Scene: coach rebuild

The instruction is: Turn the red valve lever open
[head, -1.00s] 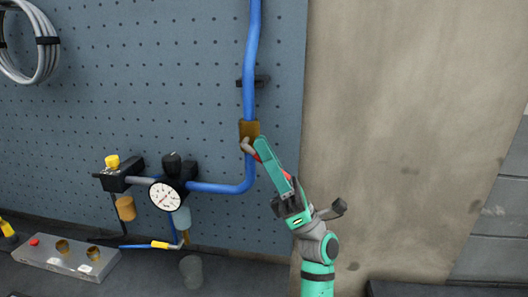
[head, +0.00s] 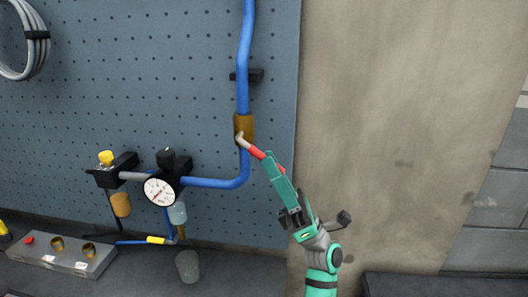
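The red valve lever (head: 257,153) sticks out from a brass valve body (head: 244,127) on the blue vertical pipe (head: 246,60). Its pale metal root shows at the valve, and it slants down to the right. My green gripper (head: 271,166) is at the lever's outer part, with its fingers along it. Red shows at the finger ends and at the right side of the fingers. The near finger hides much of the lever, so I cannot see whether both fingers touch it or how far apart they are.
A white gauge (head: 159,192) and a regulator with a yellow knob (head: 106,158) sit left on the pegboard (head: 150,60). The beige wall (head: 400,110) at right is bare.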

